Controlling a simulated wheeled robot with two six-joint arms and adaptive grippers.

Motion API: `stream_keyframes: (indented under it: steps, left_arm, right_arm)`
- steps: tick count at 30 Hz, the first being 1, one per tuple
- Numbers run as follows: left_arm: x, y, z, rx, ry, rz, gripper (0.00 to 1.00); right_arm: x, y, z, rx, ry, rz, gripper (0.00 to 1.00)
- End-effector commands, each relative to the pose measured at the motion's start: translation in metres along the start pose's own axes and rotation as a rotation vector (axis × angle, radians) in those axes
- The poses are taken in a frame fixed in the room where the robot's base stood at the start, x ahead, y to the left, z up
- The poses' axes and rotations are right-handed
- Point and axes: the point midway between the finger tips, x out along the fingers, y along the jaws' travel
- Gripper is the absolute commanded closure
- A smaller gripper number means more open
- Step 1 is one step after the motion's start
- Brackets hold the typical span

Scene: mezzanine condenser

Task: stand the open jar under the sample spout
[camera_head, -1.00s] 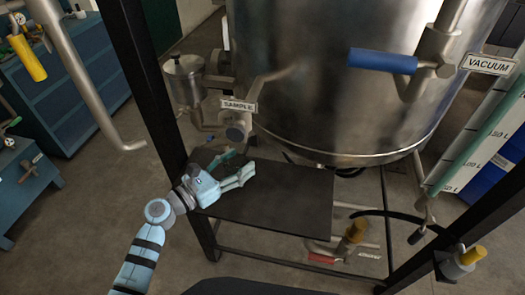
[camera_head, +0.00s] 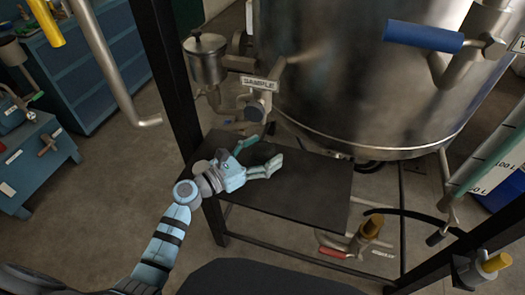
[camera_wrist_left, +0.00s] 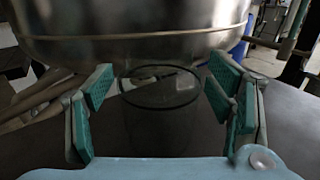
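The sample spout (camera_head: 257,108) hangs under its SAMPLE label on the front left of the steel vessel, above a dark shelf (camera_head: 305,200). My left gripper (camera_head: 264,152) is low over the shelf, just below the spout. In the left wrist view the clear open jar (camera_wrist_left: 160,92) stands upright between the spread green finger pads of my left gripper (camera_wrist_left: 160,85), with narrow gaps showing beside its dark rim. The jar cannot be made out in the head view. My right gripper is not in view.
A black frame post (camera_head: 170,80) stands left of the shelf. The vessel (camera_head: 370,90) overhangs the shelf's back. A small lidded steel pot (camera_head: 206,62) sits beside the spout. The shelf's right half is clear.

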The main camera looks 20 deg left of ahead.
Motion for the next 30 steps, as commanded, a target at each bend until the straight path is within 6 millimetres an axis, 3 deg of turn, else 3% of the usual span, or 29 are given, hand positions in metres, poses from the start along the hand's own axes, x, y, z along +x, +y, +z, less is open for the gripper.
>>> stream_keyframes:
  steps: [8, 11, 21, 25, 30]
  left_arm:
    - [-0.001, 0.0, 0.006, 0.0, 0.0, 0.001, 0.26]
    - [-0.017, 0.001, 0.002, 0.002, 0.003, 0.002, 0.26]
    - [-0.103, 0.0, -0.001, 0.003, 0.004, -0.001, 0.26]
    - [-0.118, 0.0, 0.001, 0.001, 0.002, -0.001, 0.26]
    - [-0.121, 0.0, 0.003, -0.001, 0.0, 0.0, 0.26]
  right_arm:
    - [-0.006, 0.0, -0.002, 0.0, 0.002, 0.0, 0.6]
    - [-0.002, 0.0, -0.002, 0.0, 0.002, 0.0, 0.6]
    - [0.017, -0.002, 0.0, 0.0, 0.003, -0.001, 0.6]
    - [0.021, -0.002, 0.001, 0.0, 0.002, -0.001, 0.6]
    - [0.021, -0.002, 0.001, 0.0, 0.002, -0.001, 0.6]
